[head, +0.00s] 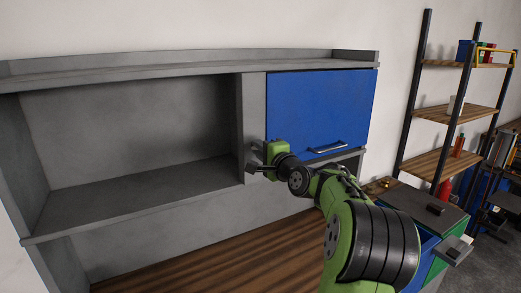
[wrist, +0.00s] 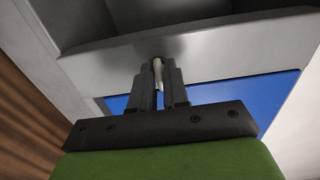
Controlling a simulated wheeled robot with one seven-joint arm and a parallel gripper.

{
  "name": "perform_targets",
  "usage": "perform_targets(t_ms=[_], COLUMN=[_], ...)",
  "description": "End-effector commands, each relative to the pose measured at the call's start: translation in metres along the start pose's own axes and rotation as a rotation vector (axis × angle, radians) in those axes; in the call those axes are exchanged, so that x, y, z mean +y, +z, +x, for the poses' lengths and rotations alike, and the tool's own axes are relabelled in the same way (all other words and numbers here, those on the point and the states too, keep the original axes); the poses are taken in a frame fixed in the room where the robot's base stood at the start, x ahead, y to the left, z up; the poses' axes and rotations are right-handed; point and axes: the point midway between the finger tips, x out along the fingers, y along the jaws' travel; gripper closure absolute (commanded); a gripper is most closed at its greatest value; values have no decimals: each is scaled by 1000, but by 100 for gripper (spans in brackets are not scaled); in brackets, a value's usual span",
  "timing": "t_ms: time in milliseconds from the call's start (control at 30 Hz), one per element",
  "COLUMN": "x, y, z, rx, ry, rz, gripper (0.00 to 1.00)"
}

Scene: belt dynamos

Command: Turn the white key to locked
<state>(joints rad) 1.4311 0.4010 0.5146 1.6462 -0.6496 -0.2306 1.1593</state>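The white key (wrist: 158,72) shows in the wrist view as a slim pale piece at the grey cabinet panel, between my fingertips. My gripper (wrist: 159,82) has its two dark fingers close together, one on each side of the key, and appears shut on it. In the head view, my gripper (head: 254,160) is at the lower part of the grey upright between the open shelf and the blue door. The key is hidden there behind the gripper. Its exact turn angle is hard to tell.
The blue door (head: 318,108) with a metal handle (head: 328,148) is closed, right of my gripper. The open grey shelf (head: 130,185) at left is empty. A wooden worktop (head: 200,260) lies below. A shelving rack (head: 460,110) and a drawer unit (head: 430,210) stand at right.

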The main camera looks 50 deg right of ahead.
Motion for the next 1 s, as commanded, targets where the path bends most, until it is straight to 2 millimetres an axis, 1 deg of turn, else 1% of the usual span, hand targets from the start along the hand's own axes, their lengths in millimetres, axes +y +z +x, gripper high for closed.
perform_targets(t_ms=[33, 67, 567, 767, 1000], x=[0, 0, 0, 2, 2], y=[0, 0, 0, 1, 2], z=[0, 0, 0, 0, 0], rx=[0, 0, -1, -3, -2], ry=[1, 1, -1, -3, -5], rz=[0, 0, -25, -116, -314], gripper=[96, 100, 100, 100, 100])
